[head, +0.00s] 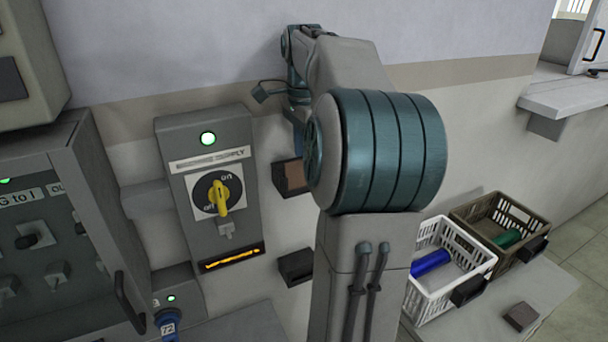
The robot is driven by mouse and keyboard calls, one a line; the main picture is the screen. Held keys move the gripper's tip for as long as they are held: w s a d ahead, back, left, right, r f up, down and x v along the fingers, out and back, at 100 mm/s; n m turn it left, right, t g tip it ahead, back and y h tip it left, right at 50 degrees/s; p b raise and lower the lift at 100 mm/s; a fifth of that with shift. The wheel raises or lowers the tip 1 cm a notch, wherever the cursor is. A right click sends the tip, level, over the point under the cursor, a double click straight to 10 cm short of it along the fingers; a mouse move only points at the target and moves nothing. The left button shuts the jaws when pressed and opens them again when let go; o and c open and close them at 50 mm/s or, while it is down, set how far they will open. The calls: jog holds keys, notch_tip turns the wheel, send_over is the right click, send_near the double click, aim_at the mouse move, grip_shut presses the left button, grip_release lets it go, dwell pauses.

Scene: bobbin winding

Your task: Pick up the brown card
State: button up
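A brown card (294,176) shows as a brown face in a dark wall holder to the right of the power supply box. My arm covers the space just right of this holder. My gripper (277,106) is at the far end of my arm, close to the wall and above the holder, apart from the brown face. It is small and partly hidden by my arm, so I cannot tell whether its fingers are open or shut. I see nothing held in it.
The power supply box (236,140) has a yellow rotary switch (220,198). A second dark holder (296,267) is lower on the wall. A white basket (425,290) and a brown basket (532,222) stand at right, near a small brown block (520,316).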

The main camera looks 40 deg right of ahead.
jog(key=shift+f, duration=1.4)
jog(key=shift+c, duration=0.3)
grip_shut()
jog(key=shift+s+r, duration=0.1)
